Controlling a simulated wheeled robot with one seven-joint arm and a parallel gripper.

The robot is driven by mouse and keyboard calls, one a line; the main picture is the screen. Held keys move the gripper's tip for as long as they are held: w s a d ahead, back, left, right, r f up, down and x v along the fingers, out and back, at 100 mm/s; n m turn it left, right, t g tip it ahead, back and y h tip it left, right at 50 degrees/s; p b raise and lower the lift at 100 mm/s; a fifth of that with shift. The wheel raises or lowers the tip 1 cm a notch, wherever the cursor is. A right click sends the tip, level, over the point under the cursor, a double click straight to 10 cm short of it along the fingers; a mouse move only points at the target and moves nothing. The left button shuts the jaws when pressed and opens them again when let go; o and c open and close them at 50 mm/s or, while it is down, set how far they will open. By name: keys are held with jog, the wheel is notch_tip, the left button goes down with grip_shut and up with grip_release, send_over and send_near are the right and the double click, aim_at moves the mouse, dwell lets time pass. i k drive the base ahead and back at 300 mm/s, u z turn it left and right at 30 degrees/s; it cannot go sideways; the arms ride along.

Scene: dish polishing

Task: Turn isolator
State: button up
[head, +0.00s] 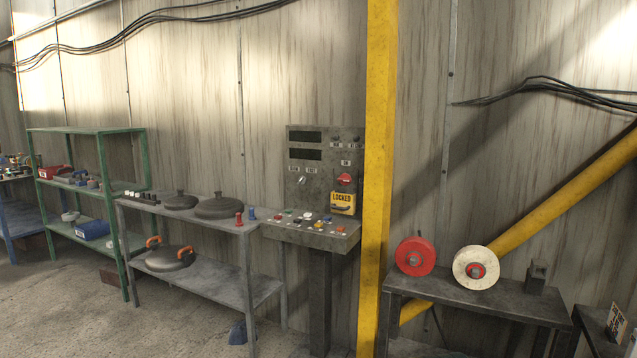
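A grey control panel (300,165) stands against the wall left of the yellow post. On its right side is a red rotary knob (344,179), which looks like the isolator. Just below the knob hangs a yellow tag marked LOCKED (342,203) with a dark handle or shackle at its lower part. The exact angle of the red knob is too small to tell. A smaller pale switch (301,180) sits on the panel's left side. My gripper is not in view.
A sloping console (318,235) with several coloured buttons juts out below the panel. A yellow post (376,150) stands close on its right. A grey table (190,218) with dark lids stands left; a bench (490,305) with red and white wheels stands right.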

aim_at(345, 179)
jog(key=u, duration=0.65)
jog(key=i, duration=4)
jog(key=z, duration=2.3)
